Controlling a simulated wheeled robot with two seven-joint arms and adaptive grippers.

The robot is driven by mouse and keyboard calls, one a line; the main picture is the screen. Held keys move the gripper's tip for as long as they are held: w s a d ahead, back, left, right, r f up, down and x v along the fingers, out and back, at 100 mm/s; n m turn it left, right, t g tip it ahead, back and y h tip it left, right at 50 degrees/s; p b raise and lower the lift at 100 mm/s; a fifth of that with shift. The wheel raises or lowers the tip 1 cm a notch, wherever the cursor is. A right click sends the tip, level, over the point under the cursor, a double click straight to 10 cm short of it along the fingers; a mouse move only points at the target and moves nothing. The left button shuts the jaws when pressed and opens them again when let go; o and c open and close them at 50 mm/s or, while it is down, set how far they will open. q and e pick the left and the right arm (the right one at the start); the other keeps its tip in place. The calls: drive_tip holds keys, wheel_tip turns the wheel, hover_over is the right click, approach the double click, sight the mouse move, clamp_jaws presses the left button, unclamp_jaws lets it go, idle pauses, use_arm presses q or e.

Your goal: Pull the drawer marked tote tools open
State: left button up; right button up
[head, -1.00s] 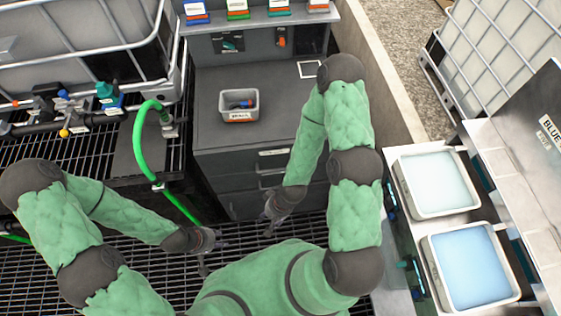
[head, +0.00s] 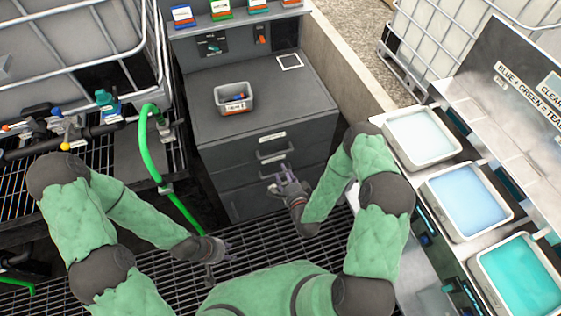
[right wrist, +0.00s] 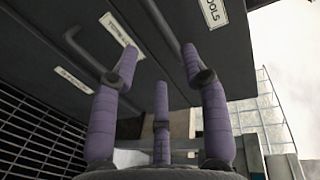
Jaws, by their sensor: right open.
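The dark grey drawer cabinet (head: 235,165) stands ahead of me with its drawers shut, each front with a bar handle (head: 273,154) and a white label. My left gripper (head: 220,262) is open and empty over the floor grating.
A grey bin (head: 234,97) with small items sits on the cabinet top. A green hose (head: 148,150) hangs at the left beside a caged tank (head: 70,60). Trays of liquid (head: 468,200) stand on a bench at the right. The grating before the cabinet is clear.

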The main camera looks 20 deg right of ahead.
sight(276, 155)
drive_tip(key=w, duration=0.3)
drive_tip(key=w+f+b, duration=0.1)
drive_tip(key=w, duration=0.3)
drive_tip(key=w+f, duration=0.1)
drive_tip(key=w, duration=0.2)
drive_tip(key=shift+w+a+b, duration=0.15)
drive_tip(key=shift+w+b, duration=0.15)
drive_tip(key=shift+b, duration=0.05)
clamp_jaws()
